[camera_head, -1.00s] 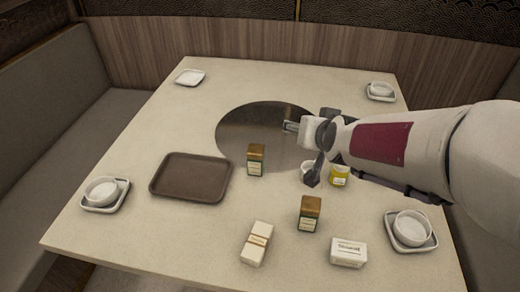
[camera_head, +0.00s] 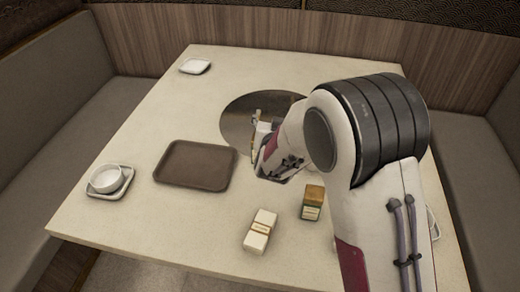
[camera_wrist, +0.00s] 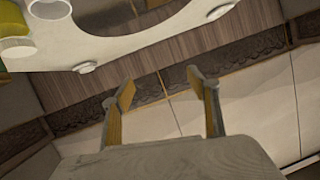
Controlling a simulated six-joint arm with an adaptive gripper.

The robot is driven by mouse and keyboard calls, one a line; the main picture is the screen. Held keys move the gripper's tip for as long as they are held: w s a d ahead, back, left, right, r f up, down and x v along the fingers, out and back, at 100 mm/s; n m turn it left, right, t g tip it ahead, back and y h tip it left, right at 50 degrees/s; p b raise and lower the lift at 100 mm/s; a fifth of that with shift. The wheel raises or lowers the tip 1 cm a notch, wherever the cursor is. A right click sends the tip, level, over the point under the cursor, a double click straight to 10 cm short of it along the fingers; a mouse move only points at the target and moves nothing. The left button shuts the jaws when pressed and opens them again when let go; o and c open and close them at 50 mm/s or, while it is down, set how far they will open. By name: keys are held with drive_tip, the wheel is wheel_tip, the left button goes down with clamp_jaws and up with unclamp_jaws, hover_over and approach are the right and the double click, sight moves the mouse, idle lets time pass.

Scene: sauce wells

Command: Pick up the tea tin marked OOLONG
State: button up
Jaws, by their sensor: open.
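One tea tin (camera_head: 312,203) with a brown top and a green-edged label stands on the table just right of the middle, in front of my arm. Its lettering is too small to read, so I cannot tell whether it is OOLONG. A second similar tin, seen in the earlier head view, is now mostly or wholly hidden behind my wrist. My gripper (camera_head: 257,122) is over the table's dark round inset, apart from the visible tin. In the wrist view my gripper (camera_wrist: 160,77) is open and empty, its fingers aimed toward the wall, with no tin between them.
A brown tray (camera_head: 194,165) lies left of my gripper. A cream packet (camera_head: 261,231) lies near the front. A white bowl on a saucer (camera_head: 107,179) stands at left. The wrist view shows a yellow jar (camera_wrist: 16,48) and a white cup (camera_wrist: 48,7). The front-left table is clear.

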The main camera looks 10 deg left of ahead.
drive_tip(key=s+a+f+t+h, duration=0.1)
drive_tip(key=a+f+t, duration=0.1)
drive_tip(key=f, duration=0.5)
drive_tip(key=s+a+f+t+h, duration=0.1)
drive_tip(key=a+f, duration=0.2)
drive_tip(key=f, duration=0.4)
drive_tip(key=shift+s+f+t, duration=0.15)
drive_tip(key=shift+s+t, duration=0.15)
drive_tip(key=shift+t, duration=0.1)
drive_tip(key=shift+a, duration=0.1)
drive_tip(key=shift+w, duration=1.3)
drive_tip(key=shift+w, duration=0.1)
drive_tip(key=shift+w+a, duration=0.2)
drive_tip(key=shift+w, duration=2.3)
drive_tip(key=shift+c, duration=0.4)
drive_tip(key=c, duration=1.6)
